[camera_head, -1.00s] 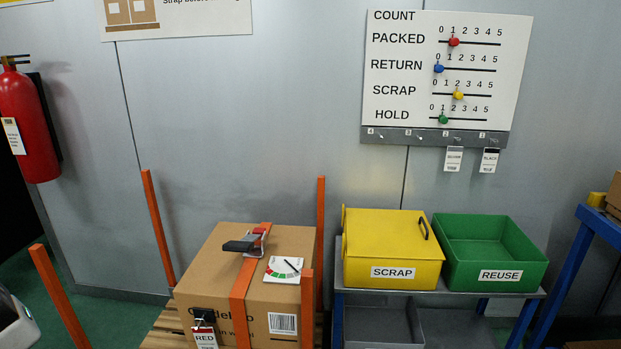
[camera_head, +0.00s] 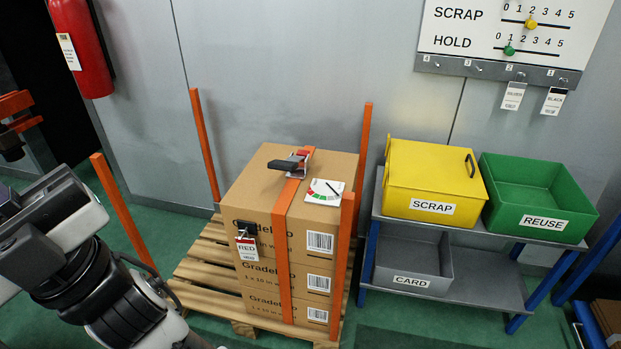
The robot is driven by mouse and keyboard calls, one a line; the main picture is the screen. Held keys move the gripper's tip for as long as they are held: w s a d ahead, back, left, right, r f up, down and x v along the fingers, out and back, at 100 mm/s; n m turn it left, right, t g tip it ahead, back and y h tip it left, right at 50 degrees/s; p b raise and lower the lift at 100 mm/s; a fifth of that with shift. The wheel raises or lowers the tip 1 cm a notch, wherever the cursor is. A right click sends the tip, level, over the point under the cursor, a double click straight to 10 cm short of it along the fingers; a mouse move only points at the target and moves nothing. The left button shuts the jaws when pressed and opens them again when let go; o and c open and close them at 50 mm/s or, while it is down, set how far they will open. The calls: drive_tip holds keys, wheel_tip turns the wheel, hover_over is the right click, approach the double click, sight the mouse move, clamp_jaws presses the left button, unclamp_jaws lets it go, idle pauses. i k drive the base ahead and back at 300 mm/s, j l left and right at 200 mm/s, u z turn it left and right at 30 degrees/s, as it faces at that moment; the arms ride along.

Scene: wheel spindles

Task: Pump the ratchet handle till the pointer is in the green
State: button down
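The ratchet (camera_head: 299,166) sits on the orange strap on top of the stacked cartons. Its dark handle (camera_head: 283,164) sticks out to the left and looks lowered, near level. A small white gauge card (camera_head: 324,192) lies just right of it, with a red and green arc. Its thin dark pointer (camera_head: 333,187) is on the right side of the face and appears apart from the green; the exact reading is too small to tell. My arm (camera_head: 85,260) shows at the lower left, away from the cartons. I cannot make out my gripper.
Orange posts (camera_head: 205,145) stand around the pallet (camera_head: 205,262). A red tag (camera_head: 247,250) hangs on the stack's front left. A yellow SCRAP box (camera_head: 430,180) and green REUSE bin (camera_head: 535,200) stand on a bench at right, with a grey CARD tray (camera_head: 412,268) below. Green floor shows in front.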

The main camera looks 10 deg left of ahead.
sight(290, 164)
drive_tip(key=i+u, duration=0.2)
drive_tip(key=u, duration=0.15)
drive_tip(key=i+u, duration=0.2)
drive_tip(key=u, duration=0.15)
drive_tip(key=i+l+u, duration=0.15)
drive_tip(key=u, duration=0.2)
drive_tip(key=i, duration=0.05)
